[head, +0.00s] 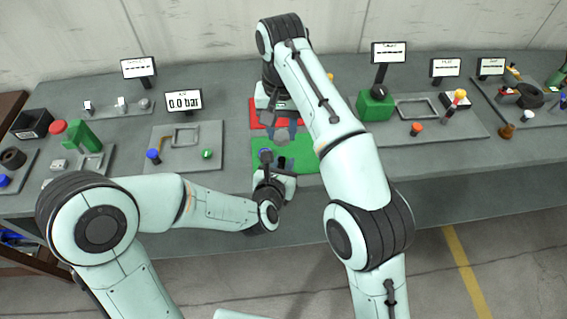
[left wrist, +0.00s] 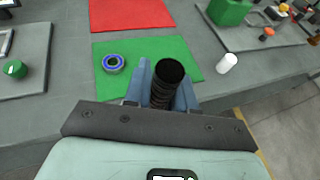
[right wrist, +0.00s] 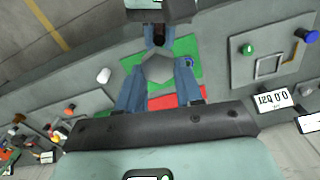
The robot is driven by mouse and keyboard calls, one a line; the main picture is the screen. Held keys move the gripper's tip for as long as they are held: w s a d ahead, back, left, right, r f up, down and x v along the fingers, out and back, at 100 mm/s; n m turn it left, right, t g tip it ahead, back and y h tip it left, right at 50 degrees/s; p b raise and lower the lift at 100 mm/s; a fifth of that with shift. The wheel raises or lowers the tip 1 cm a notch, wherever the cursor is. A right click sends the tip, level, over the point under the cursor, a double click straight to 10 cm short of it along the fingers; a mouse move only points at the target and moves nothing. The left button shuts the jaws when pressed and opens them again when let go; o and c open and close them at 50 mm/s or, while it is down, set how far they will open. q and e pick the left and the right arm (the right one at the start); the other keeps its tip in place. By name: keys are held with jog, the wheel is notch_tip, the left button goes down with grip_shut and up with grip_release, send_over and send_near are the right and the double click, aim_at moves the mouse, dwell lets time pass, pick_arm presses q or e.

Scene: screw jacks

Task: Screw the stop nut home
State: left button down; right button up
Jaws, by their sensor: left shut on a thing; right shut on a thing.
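My left gripper (head: 272,168) is shut on a dark threaded screw (left wrist: 166,85), which stands up between its fingers in the left wrist view. My right gripper (head: 283,130) is shut on a grey hexagonal nut (right wrist: 157,68). In the right wrist view the nut sits between the fingertips, and my left gripper with the screw's dark end (right wrist: 159,36) shows just beyond it. In the head view the nut (head: 282,137) is near the left gripper, apart from it. I cannot tell how well nut and screw line up.
A green mat (head: 295,157) lies below the grippers, with a red mat (head: 258,112) behind it. A blue ring (left wrist: 113,63) lies on the green mat.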

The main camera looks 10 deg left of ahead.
aim_at(284, 159)
jog(key=shift+f, duration=1.7)
jog(key=shift+f, duration=0.15)
jog(key=shift+f, duration=0.75)
jog(key=shift+f, duration=0.6)
jog(key=m, duration=0.4)
jog(key=shift+s+d, duration=0.1)
jog(key=shift+d, duration=0.05)
jog(key=m, duration=0.4)
jog(key=shift+m, duration=0.4)
jog(key=m, duration=0.4)
jog(key=shift+s+d, duration=0.15)
jog(key=m, duration=0.3)
jog(key=shift+m, duration=0.4)
